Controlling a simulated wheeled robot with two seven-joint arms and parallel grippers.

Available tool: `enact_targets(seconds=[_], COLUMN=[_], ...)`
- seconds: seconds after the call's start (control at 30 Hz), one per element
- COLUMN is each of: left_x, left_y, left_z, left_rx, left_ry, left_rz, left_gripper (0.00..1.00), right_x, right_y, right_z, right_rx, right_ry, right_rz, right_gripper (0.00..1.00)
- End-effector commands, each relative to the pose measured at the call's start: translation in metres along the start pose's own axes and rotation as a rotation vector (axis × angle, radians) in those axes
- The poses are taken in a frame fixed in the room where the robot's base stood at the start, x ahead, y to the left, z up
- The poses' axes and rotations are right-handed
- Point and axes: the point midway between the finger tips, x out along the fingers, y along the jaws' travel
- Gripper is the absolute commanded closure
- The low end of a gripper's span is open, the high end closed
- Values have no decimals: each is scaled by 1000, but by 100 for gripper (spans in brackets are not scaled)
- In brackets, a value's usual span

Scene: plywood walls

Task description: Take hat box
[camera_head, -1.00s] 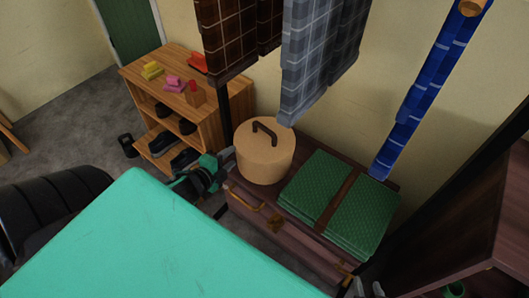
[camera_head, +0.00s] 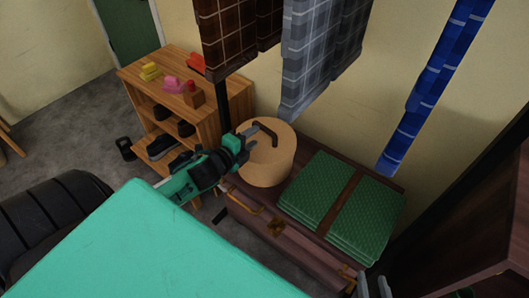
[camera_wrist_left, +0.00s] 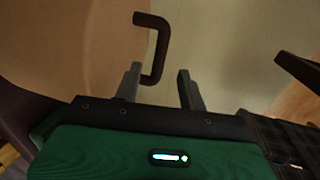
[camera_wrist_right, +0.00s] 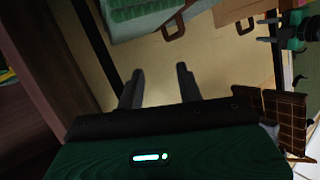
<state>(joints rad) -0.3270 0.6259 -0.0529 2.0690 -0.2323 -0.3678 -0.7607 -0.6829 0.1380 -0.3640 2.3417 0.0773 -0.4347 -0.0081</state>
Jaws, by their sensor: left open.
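The hat box (camera_head: 268,166) is a round tan box with a dark brown handle (camera_head: 266,132) on its lid. It stands upright on the brown trunk (camera_head: 290,238), left of the green folded stack. My left gripper (camera_head: 251,140) is open at the left side of the lid, close to the handle. In the left wrist view the handle (camera_wrist_left: 160,50) shows just beyond and partly between the open fingers (camera_wrist_left: 158,88); I cannot tell whether they touch it. My right gripper (camera_head: 372,288) is low at the bottom right, and its fingers (camera_wrist_right: 158,88) are apart and empty.
Green folded cloths (camera_head: 342,205) lie on the trunk. Clothes (camera_head: 322,55) hang above and behind the box. A wooden shelf (camera_head: 190,105) with shoes and brushes stands at the left. A dark cabinet (camera_head: 470,210) stands at the right.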

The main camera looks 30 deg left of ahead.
Motion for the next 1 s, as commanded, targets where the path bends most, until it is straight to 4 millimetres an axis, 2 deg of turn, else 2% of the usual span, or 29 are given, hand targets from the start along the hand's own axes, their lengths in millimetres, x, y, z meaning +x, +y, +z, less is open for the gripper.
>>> enact_targets(seconds=[0.17,0.3,0.43,0.6,0.93,1.0], left_x=[7,21,38,52,56,56], left_y=[0,2,2,2,2,2], left_z=[0,-1,-2,-2,-2,-2], left_rx=[0,0,0,-1,-1,-1], left_ry=[-1,-1,0,-1,0,0], left_rz=[0,-2,-2,0,1,1], left_gripper=[59,59,59,59,59,73], right_x=[1,2,6,6,6,6], right_y=[-2,-7,-2,2,2,2], right_z=[0,1,-24,-42,-47,-47], right_rx=[3,10,-4,-15,-17,-17], right_ry=[16,64,180,260,281,281], right_rz=[-5,-18,-11,-6,-5,-5], right_gripper=[64,64,64,64,64,64])
